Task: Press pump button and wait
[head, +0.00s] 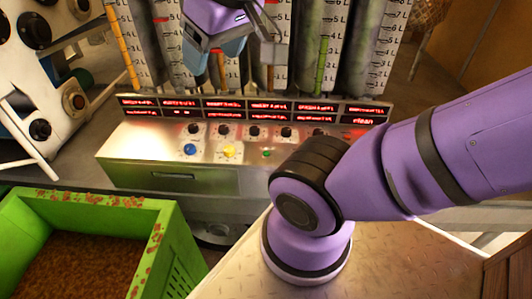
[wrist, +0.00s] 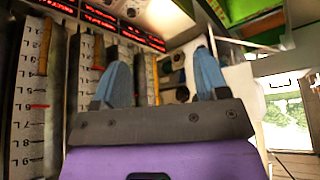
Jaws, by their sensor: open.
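A metal control panel (head: 140,141) carries a row of black knobs and below them a blue button (head: 190,149), a yellow button (head: 229,152) and a green button (head: 266,154). I cannot read which one is the pump button. My gripper (head: 212,62) is at the top of the head view, above the panel and in front of the graduated tubes, apart from the buttons. In the wrist view my gripper (wrist: 162,72) shows two blue fingers spread apart with nothing between them. The buttons cannot be made out there.
Red-lit displays (head: 250,105) line the panel's back, below several graduated tubes (head: 305,45). A green crate (head: 175,245) of brown material stands front left. A white machine with knobs (head: 40,75) is at left. A drawer (head: 175,177) sits below the panel.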

